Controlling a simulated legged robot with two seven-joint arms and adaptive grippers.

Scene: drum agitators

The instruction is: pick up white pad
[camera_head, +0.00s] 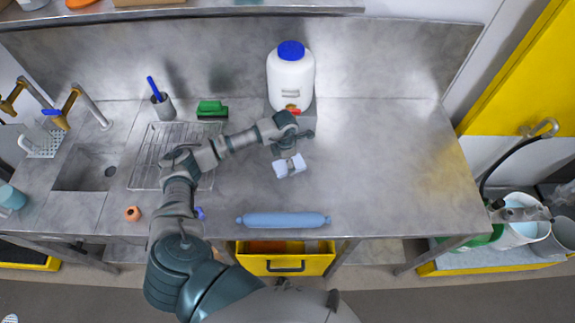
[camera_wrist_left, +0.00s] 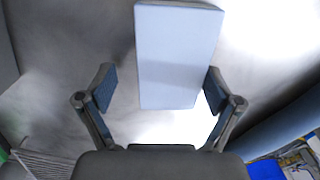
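The white pad (camera_head: 283,169) is a small pale block on the steel counter, right of the middle of the sink and rack area. It also shows in the left wrist view (camera_wrist_left: 178,55) as a pale rectangle. My left gripper (camera_head: 291,158) is right at the pad, seen from above. In the wrist view its two fingers (camera_wrist_left: 160,88) are spread, with the near end of the pad between them. A gap shows at the left finger; the right finger is very close to the pad, and I cannot tell if it touches. My right gripper is not in view.
A white jug with a blue cap (camera_head: 291,76) stands behind the gripper. A blue rolling-pin-like cylinder (camera_head: 283,220) lies along the front edge. The counter's right side is clear.

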